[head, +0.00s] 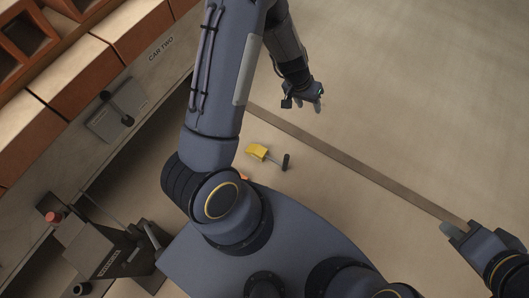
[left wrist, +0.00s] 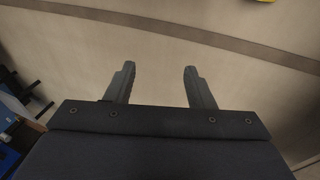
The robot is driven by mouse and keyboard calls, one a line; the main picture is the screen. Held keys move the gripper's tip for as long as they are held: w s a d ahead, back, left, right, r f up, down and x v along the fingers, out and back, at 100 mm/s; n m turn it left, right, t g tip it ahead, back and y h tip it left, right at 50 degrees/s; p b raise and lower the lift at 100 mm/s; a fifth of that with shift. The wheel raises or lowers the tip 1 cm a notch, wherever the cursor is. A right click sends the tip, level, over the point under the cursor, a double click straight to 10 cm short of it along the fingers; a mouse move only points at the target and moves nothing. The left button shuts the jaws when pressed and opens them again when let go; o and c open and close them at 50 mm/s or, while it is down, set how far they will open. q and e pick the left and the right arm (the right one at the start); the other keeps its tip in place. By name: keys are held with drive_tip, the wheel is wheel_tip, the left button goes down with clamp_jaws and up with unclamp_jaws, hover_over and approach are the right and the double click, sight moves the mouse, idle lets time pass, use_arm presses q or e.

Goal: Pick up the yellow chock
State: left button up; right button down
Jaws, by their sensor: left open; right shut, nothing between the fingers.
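The yellow chock (head: 257,151) lies on the floor in the head view, just right of my left arm, with a dark handle sticking out to its right. My right gripper (head: 446,229) is at the lower right, shut and empty, far from the chock.
A brown strip (head: 345,160) runs diagonally across the floor. A dark box with a lever (head: 118,255) is at lower left. The floor at right is clear.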

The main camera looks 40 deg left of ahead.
use_arm(q)
drive_tip(key=m+g+y+b, duration=0.1)
drive_tip(key=b, duration=0.2)
hover_over(287, 156)
drive_tip(key=w, duration=0.4)
drive_tip(key=s+a+f+x, duration=0.1)
drive_tip(key=a+x, duration=0.2)
drive_tip(key=x, duration=1.2)
drive_tip(key=s+f+b, duration=0.1)
drive_tip(key=f, duration=0.4)
drive_tip(key=s+f+m+y+b, duration=0.1)
drive_tip(key=s+f+b, duration=0.1)
drive_tip(key=f, duration=0.4)
drive_tip(key=s+f+g+y+b, duration=0.1)
drive_tip(key=f, duration=0.5)
drive_tip(key=shift+s+a+m, duration=0.15)
drive_tip(key=shift+a+m, duration=0.05)
drive_tip(key=shift+m, duration=0.1)
wheel_tip(287, 156, down, 7)
drive_tip(key=b, duration=0.3)
drive_tip(key=shift+d+f+b, duration=0.1)
drive_tip(key=shift+d+b, duration=0.05)
drive_tip(key=shift+b, duration=0.2)
use_arm(e)
wheel_tip(287, 156, down, 13)
drive_tip(key=shift+r, duration=0.2)
drive_tip(key=shift+a, duration=0.1)
use_arm(q)
clamp_jaws()
